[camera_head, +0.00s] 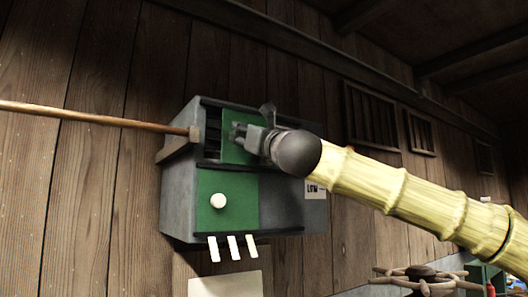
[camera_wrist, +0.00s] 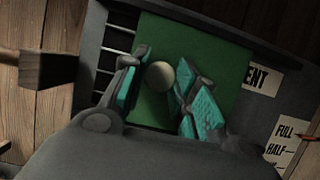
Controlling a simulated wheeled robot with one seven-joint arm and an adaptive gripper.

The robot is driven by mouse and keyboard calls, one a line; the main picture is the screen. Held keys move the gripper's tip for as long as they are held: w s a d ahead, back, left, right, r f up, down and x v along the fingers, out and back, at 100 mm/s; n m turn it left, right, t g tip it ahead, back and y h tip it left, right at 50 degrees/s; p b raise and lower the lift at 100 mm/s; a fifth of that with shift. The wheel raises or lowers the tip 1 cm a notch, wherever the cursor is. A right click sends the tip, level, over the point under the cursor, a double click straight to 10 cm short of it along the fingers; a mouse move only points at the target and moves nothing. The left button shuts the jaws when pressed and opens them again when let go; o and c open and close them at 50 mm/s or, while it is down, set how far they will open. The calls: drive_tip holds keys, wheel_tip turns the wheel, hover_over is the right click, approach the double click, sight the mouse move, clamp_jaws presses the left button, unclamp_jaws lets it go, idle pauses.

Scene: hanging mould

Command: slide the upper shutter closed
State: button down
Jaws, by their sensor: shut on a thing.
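The upper shutter (camera_head: 233,155) is a green panel in the upper opening of a grey wall box (camera_head: 178,200). Its pale round knob (camera_wrist: 160,75) lies between my fingers in the wrist view and is hidden in the head view. My gripper (camera_head: 240,131) is shut on that knob, its teal-padded fingers (camera_wrist: 160,85) on either side. The shutter (camera_wrist: 205,48) leaves a dark slatted strip (camera_head: 213,131) uncovered at the opening's left. A lower green shutter (camera_head: 240,188) with a white knob (camera_head: 218,201) sits below.
A wooden rod (camera_head: 90,115) reaches a bracket (camera_head: 178,145) on the box's left side. White tabs (camera_head: 232,246) hang below the box. A handwheel (camera_head: 420,272) is at lower right.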

sight(224, 130)
drive_tip(key=shift+s+a+b, duration=0.7)
drive_tip(key=shift+s+a, duration=0.15)
drive_tip(key=shift+a, duration=0.35)
drive_tip(key=shift+s+a+b, duration=0.65)
drive_tip(key=shift+s+a, duration=0.2)
drive_tip(key=shift+a, duration=0.3)
drive_tip(key=c, duration=1.1)
unclamp_jaws()
drive_tip(key=shift+s+a, duration=0.1)
drive_tip(key=shift+a, duration=0.05)
drive_tip(key=shift+d, duration=0.25)
drive_tip(key=v, duration=1.1)
drive_tip(key=shift+s+d+f, duration=0.15)
drive_tip(key=shift+s+f, duration=0.05)
drive_tip(key=shift+s, duration=0.15)
